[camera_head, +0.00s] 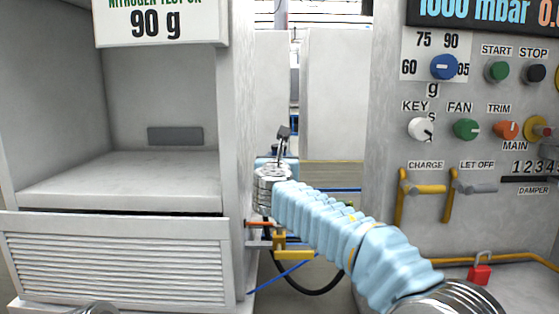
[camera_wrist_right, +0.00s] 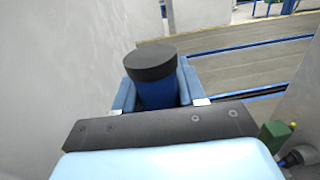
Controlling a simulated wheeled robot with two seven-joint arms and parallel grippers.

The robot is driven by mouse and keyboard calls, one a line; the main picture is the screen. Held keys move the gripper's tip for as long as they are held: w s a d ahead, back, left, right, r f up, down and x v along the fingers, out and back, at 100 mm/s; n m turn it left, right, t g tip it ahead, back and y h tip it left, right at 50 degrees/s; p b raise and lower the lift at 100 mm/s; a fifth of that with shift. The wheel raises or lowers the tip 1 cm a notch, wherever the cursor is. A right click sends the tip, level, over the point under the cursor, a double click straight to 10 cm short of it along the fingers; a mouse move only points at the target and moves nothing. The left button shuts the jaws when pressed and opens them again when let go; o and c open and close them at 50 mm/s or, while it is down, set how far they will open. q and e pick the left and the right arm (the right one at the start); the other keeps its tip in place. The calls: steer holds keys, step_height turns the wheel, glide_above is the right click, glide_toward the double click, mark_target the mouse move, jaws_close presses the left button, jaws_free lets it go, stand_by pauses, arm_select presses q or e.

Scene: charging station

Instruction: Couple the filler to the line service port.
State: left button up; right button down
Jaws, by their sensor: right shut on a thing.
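My right gripper (camera_wrist_right: 156,92) is shut on a blue cylinder with a black cap, seemingly the filler (camera_wrist_right: 154,62). The cylinder stands between the two blue fingers in the right wrist view. In the head view my right arm reaches to the gap beside the left cabinet, and its wrist hides the fingertips and most of what they hold. I cannot make out the line service port for sure. Valve handles, one orange (camera_head: 259,224) and one yellow (camera_head: 294,254), show just below my wrist. My left gripper is not in view.
A white cabinet (camera_head: 120,185) with an open bay stands at the left. A control panel (camera_head: 450,140) with knobs and levers stands at the right. A dark hose (camera_head: 305,291) and a blue line run below my arm. A green fitting (camera_wrist_right: 274,134) shows at the wrist view's lower right.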

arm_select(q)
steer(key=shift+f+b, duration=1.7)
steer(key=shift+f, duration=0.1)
arm_select(e)
steer(key=shift+f, duration=2)
steer(key=c, duration=0.6)
jaws_free()
steer(key=shift+o, duration=0.2)
